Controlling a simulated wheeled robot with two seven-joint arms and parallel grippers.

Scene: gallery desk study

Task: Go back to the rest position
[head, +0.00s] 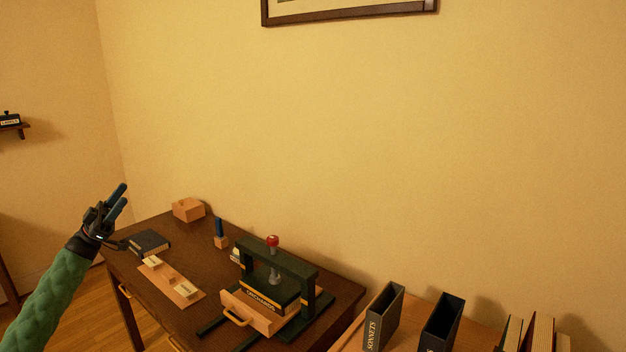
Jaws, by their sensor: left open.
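My left gripper (116,200) is raised in the air at the left of the head view, with its two blue fingers apart and nothing between them. It is above and left of the dark desk (155,229), clear of it, with my green-sleeved arm coming up from the lower left corner. My right gripper does not show.
The desk holds a dark book (149,242), a board with small blocks (172,283), a wooden box (188,209) and a green press (313,274) with a red knob. Slipcases (384,318) stand at right. A framed picture (350,12) hangs above. The air over the desk is free.

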